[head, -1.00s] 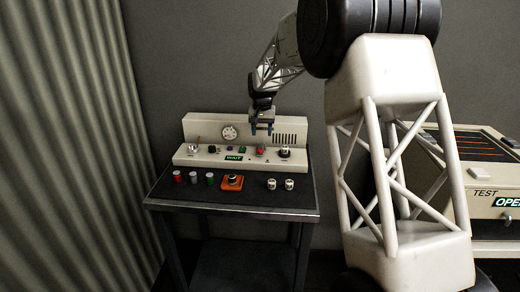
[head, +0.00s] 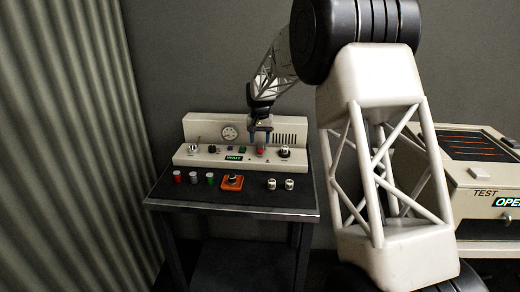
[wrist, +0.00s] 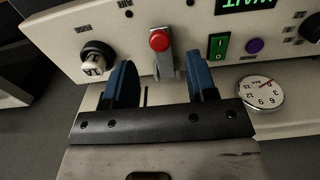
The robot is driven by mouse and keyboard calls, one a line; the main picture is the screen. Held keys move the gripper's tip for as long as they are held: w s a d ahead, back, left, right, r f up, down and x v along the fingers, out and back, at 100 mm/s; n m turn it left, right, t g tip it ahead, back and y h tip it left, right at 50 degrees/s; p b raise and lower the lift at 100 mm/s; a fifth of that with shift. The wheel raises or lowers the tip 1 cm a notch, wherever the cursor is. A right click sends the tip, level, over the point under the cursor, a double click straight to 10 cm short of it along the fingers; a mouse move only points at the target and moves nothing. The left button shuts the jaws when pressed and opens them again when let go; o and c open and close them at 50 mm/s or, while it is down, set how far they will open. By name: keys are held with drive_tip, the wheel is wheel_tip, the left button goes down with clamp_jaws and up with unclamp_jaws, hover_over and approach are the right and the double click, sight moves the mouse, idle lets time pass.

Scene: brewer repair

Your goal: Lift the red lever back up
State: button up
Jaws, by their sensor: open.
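The red lever (wrist: 159,42) shows in the wrist view as a red round knob on a grey metal arm, set on the cream control panel. In the head view its red knob (head: 260,151) is small, near the right part of the panel. My gripper (wrist: 160,78) is open, with one blue finger on each side of the lever's grey arm. The fingers do not visibly touch it. In the head view my gripper (head: 260,138) hangs just above and around the red knob.

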sight(260, 150)
drive_tip(key=shift+f, duration=2.4)
drive_tip(key=shift+c, duration=0.3)
clamp_jaws()
